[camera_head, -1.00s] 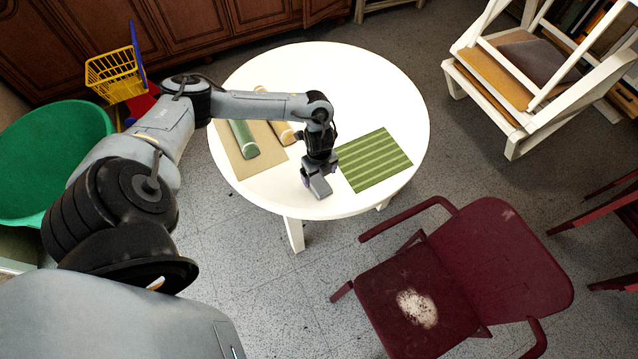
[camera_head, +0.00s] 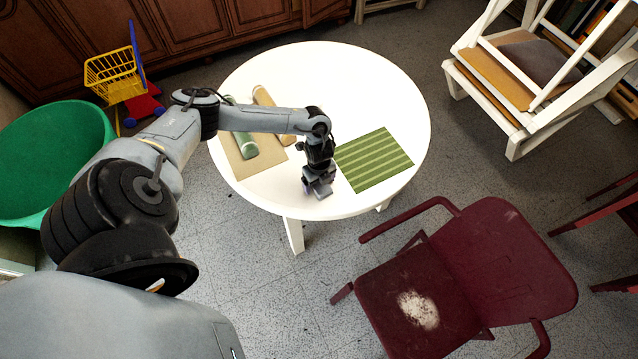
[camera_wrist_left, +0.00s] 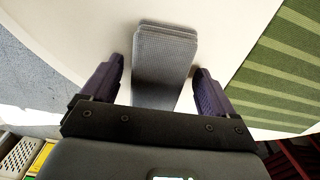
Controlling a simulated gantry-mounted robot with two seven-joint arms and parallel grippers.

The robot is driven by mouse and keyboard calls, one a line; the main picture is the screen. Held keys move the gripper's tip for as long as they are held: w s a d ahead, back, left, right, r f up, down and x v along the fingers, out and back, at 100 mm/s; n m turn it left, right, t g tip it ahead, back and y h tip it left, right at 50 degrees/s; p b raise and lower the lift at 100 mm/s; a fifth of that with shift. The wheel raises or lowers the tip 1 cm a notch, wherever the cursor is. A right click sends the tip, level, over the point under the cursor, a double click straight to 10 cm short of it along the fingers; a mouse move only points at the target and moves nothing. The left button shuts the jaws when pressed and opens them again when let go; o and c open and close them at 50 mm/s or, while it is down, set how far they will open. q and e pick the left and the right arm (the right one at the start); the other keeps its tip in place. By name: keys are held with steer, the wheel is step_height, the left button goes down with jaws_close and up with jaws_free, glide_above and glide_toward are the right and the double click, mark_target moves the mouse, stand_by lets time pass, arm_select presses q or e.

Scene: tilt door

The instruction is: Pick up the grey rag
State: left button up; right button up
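The grey rag (camera_wrist_left: 165,50) is a folded, ribbed grey strip on the white round table, near its front edge. In the left wrist view it lies between the two purple-padded fingers of my left gripper (camera_wrist_left: 158,72), with a narrow gap on each side. The left gripper is open. In the head view the left gripper (camera_head: 318,190) points down over the front of the table and covers most of the rag. My right gripper is not in view.
A green striped mat (camera_head: 374,160) lies right of the gripper on the white table (camera_head: 350,80). A beige mat (camera_head: 262,166) with a green roll (camera_head: 243,143) and a tan roll (camera_head: 264,97) lies to the left. A dark red chair (camera_head: 500,260) stands in front.

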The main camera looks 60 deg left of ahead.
arm_select(q)
steer(key=c, duration=0.9)
steer(key=shift+r, duration=0.15)
steer(key=shift+r, duration=0.6)
step_height(320, 180, up, 3)
steer(key=shift+f+p, duration=0.15)
steer(key=shift+p, duration=0.4)
steer(key=shift+w+d+r+p, duration=0.45)
steer(key=shift+d+r, duration=0.7)
steer(key=shift+d, duration=0.75)
steer(key=shift+w+d+r+p, duration=0.4)
steer(key=shift+d+r, duration=0.7)
steer(key=shift+d, duration=0.85)
steer(key=shift+w+d+r+p, duration=0.3)
steer(key=shift+d+r+p, duration=0.2)
steer(key=shift+d+r, duration=1.05)
steer(key=shift+d+f, duration=0.35)
steer(key=shift+f, duration=0.05)
